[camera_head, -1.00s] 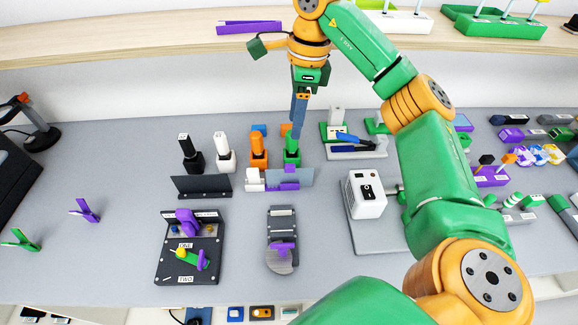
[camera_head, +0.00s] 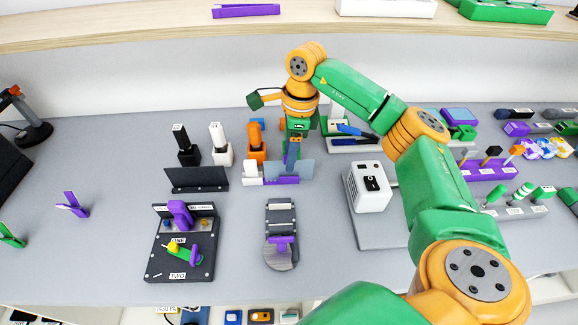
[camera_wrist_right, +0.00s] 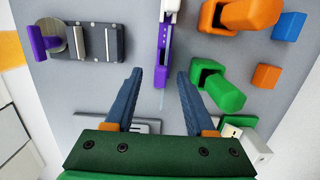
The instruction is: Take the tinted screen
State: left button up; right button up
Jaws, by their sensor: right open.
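The tinted screen (camera_head: 304,169) is a see-through grey-blue panel standing upright in a purple and white holder (camera_head: 282,181) at the middle of the bench. In the right wrist view the screen (camera_wrist_right: 161,100) shows nearly edge-on, as a thin pale strip by the purple part of its holder (camera_wrist_right: 162,62). My right gripper (camera_head: 291,160) points down over the screen. In the wrist view the right gripper (camera_wrist_right: 159,78) is open, with the strip between its two blue fingers; I see no contact. My left gripper is out of view.
A dark upright panel (camera_head: 197,180) stands to the left. Orange (camera_head: 256,143), white (camera_head: 220,145) and black (camera_head: 184,146) blocks stand behind. A white switch box (camera_head: 370,187) is at the right. A grey plate with a purple part (camera_head: 281,246) lies in front.

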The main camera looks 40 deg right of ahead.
grip_shut()
dwell(1.3)
